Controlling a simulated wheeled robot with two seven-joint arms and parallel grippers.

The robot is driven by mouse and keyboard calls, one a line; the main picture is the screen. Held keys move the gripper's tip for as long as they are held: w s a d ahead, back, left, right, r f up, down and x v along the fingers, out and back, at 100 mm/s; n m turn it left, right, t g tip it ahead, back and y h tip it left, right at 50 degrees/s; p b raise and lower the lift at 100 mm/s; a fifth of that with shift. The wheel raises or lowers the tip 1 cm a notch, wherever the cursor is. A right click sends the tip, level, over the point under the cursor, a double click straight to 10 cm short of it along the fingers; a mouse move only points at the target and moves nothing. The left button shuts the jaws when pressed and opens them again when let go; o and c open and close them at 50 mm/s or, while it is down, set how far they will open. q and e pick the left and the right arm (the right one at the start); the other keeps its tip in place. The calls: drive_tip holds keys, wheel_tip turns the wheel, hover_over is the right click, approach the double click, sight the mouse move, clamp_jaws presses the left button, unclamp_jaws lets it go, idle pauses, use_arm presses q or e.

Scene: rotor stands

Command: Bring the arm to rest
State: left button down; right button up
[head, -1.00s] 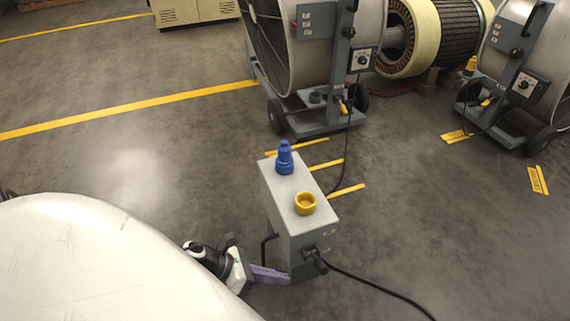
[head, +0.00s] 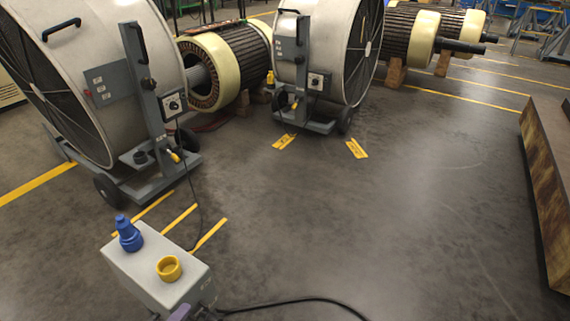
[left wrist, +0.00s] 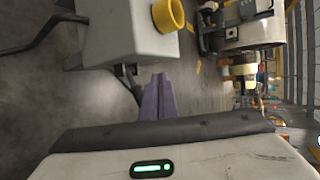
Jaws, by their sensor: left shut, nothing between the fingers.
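My left gripper (left wrist: 158,98) shows in the left wrist view as purple fingers held together, with nothing between them. They are close to a grey box (left wrist: 115,35); I cannot tell whether they touch it. In the head view only a small purple part of the left gripper (head: 181,314) shows at the bottom edge, in front of the grey box (head: 150,275). A blue plug (head: 129,235) stands on the box top, and a yellow ring-shaped socket (head: 169,268) sits beside it. The yellow socket (left wrist: 168,15) also shows in the left wrist view. My right gripper is not in view.
A large drum fan (head: 95,90) on a wheeled stand is behind the box, with a second fan (head: 325,60) farther right. Wound rotors (head: 228,65) lie behind. A black cable (head: 290,301) runs right along the floor. A rusty block (head: 545,190) stands at right; mid-floor is clear.

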use_arm(q)
drive_tip(key=s+d+r+n+g, duration=0.2)
drive_tip(key=s+r+n+g, duration=0.15)
drive_tip(key=s+n, duration=0.6)
drive_tip(key=s+d+r+n+g, duration=0.1)
drive_tip(key=s+r+n+g, duration=0.3)
drive_tip(key=s+n, duration=0.5)
drive_tip(key=w+d+f+t+h, duration=0.3)
drive_tip(key=w+d+f, duration=0.1)
drive_tip(key=w+d, duration=0.5)
drive_tip(key=s+a+r+p, duration=0.1)
drive_tip(key=r+p, duration=0.5)
drive_tip(key=p, duration=0.4)
drive_tip(key=s+a+r+t+y+p, duration=0.1)
drive_tip(key=s+r+p, duration=0.1)
drive_tip(key=r+p, duration=0.5)
drive_tip(key=p, duration=0.4)
drive_tip(key=shift+a+r, duration=0.25)
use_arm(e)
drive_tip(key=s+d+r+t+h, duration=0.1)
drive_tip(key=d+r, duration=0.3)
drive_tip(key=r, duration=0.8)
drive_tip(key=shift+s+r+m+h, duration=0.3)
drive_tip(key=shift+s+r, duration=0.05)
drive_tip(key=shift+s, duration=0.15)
use_arm(q)
drive_tip(key=shift+n, duration=0.25)
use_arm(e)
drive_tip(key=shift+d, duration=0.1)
